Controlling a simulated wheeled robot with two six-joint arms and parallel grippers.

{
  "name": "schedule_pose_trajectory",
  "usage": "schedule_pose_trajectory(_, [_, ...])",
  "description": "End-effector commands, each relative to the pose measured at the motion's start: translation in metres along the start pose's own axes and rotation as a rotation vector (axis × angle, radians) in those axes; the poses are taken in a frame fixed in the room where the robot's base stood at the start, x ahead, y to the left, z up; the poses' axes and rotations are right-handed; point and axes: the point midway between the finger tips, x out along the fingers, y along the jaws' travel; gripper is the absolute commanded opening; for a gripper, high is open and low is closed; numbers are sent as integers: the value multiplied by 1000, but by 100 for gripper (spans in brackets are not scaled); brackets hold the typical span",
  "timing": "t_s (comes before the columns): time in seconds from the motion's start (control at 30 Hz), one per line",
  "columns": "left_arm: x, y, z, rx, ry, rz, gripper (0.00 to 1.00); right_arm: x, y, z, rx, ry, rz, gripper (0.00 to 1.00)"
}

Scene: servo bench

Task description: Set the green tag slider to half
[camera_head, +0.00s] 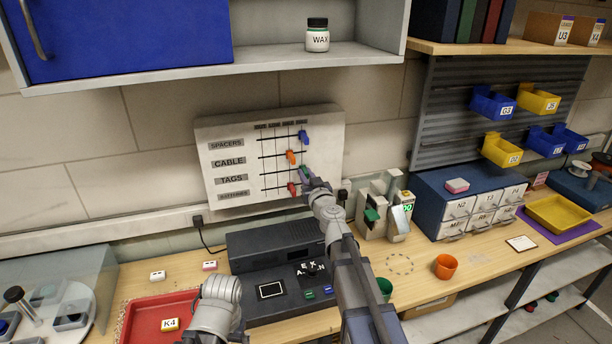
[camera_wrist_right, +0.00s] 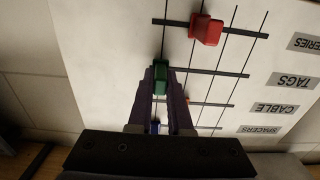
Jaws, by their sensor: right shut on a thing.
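The slider board (camera_head: 234,186) hangs on the wall with labelled rows and vertical mark lines. The green slider (camera_head: 304,170) sits on the TAGS row, near the right end of its rail. It also shows in the right wrist view (camera_wrist_right: 161,78), where the board appears turned over and the slider is near the rail's left end. My right gripper (camera_head: 309,178) is at the board, and its fingers (camera_wrist_right: 161,92) are shut on the green slider. Of my left arm only a link shows at the bottom of the head view; its gripper is out of view.
The blue slider (camera_head: 304,136), orange slider (camera_head: 291,156) and red slider (camera_head: 292,188) are on neighbouring rows, close to the green one. A dark console (camera_head: 262,250) stands below the board. A green-switched device (camera_head: 372,214) stands to the right. A shelf (camera_head: 250,75) overhangs above.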

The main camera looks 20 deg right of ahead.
Motion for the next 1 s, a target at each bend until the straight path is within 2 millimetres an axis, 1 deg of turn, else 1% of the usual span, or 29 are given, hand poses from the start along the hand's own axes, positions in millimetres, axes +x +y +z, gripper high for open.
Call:
schedule_pose_trajectory(0.3, [0, 0, 0, 0, 0, 0, 91, 0, -1, 0, 0, 0, 0, 0])
schedule_pose_trajectory(0.37, [0, 0, 0, 0, 0, 0, 91, 0, -6, 0, 0, 0, -1, 0])
schedule_pose_trajectory(0.6, [0, 0, 0, 0, 0, 0, 91, 0, -40, 0, 0, 0, -3, 0])
schedule_pose_trajectory(0.87, [0, 0, 0, 0, 0, 0, 91, 0, -40, 0, 0, 0, 0, 0])
schedule_pose_trajectory(0.9, [0, 0, 0, 0, 0, 0, 91, 0, -40, 0, 0, 0, 0, 21])
schedule_pose_trajectory(1.0, [0, 0, 0, 0, 0, 0, 91, 0, -40, 0, 0, 0, 0, 32])
